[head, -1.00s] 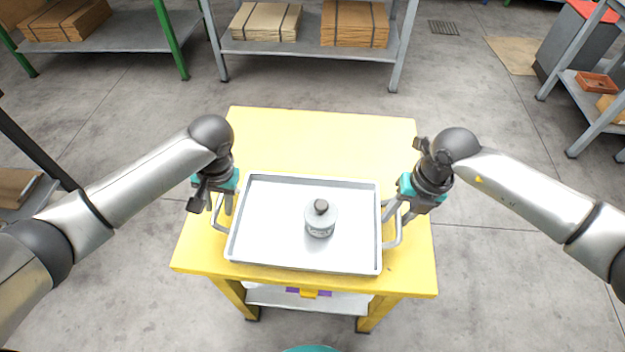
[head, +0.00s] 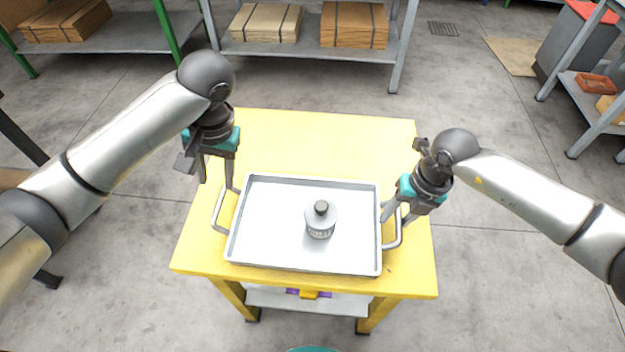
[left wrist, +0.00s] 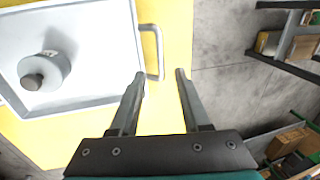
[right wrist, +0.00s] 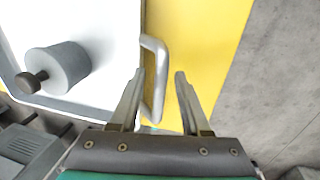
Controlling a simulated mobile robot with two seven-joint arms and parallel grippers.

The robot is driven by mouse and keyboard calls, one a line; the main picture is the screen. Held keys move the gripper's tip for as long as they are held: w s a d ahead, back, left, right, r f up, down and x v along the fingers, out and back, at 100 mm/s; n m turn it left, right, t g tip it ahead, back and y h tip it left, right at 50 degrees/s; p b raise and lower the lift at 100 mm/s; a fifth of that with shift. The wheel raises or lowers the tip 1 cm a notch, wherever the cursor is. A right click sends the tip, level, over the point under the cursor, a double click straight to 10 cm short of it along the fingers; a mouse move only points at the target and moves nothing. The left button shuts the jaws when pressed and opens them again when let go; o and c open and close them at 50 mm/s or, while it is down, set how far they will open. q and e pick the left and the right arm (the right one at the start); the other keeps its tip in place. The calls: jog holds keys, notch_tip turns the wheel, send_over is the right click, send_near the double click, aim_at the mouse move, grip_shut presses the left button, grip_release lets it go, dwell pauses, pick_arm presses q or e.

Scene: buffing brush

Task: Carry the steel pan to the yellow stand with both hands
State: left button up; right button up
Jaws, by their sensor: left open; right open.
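The steel pan (head: 275,240) lies flat on the yellow stand (head: 320,135), with a side handle at its left and right ends. A grey weight-like object with a dark knob (head: 320,222) stands in the pan. My left gripper (head: 217,186) is open and empty, raised above and behind the left handle (head: 217,212); that handle also shows ahead of the open fingers in the left wrist view (left wrist: 158,50). My right gripper (head: 395,222) is open at the right handle (head: 399,236). In the right wrist view the handle (right wrist: 157,75) passes between the open fingers, nearer the pan-side one.
The stand's top is bare behind the pan. A lower shelf (head: 265,297) holds a small yellow and purple item. Grey shelving (head: 310,49) with cardboard stacks stands at the back, and another rack (head: 590,110) at the right. Concrete floor surrounds the stand.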

jog(key=shift+r, duration=0.1)
jog(key=shift+d+r, duration=0.1)
jog(key=shift+r, duration=0.3)
pick_arm(q)
jog(key=shift+d+r, duration=0.1)
jog(key=shift+r, duration=0.4)
pick_arm(e)
notch_tip(320, 180, up, 11)
jog(key=d, duration=0.2)
pick_arm(q)
jog(key=shift+s, duration=0.1)
pick_arm(e)
jog(key=shift+s+f, duration=0.1)
jog(key=shift+s, duration=0.05)
